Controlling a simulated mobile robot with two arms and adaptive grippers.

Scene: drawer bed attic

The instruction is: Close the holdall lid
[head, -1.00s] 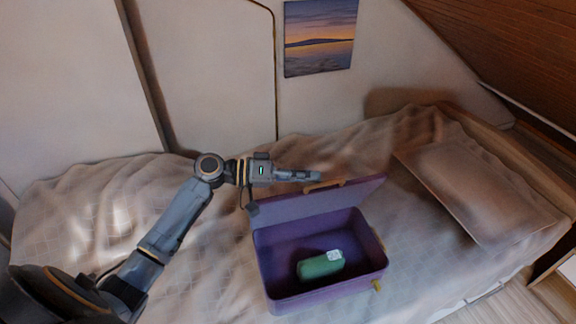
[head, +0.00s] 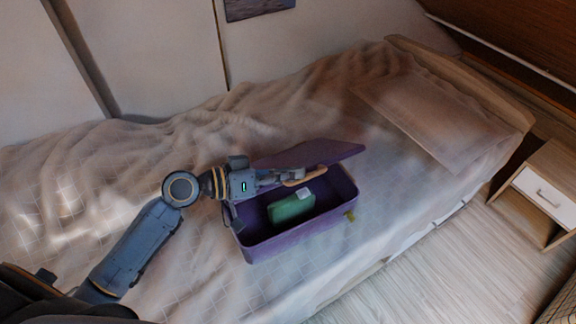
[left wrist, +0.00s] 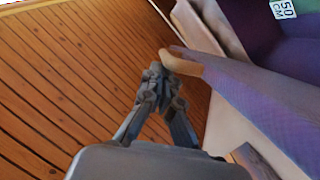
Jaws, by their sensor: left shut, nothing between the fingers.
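The purple holdall (head: 290,236) lies on the bed, with a green package (head: 292,206) with a white label inside it. Its lid (head: 310,153) is partly open, leaning forward over the back of the box, with a tan handle (head: 308,176) on its free edge. My left gripper (head: 290,175) is shut and empty, with its fingertips at the handle. In the left wrist view, the fingertips (left wrist: 163,78) are next to the handle (left wrist: 182,65), and the lid (left wrist: 265,98) stretches to the right. I cannot tell whether they touch. My right gripper is out of view.
The holdall rests on a rumpled bedspread (head: 110,190), with a flat pillow (head: 425,115) behind it to the right. A small nightstand (head: 541,190) stands beside the bed on the wood floor (head: 455,255). The wall is behind the bed.

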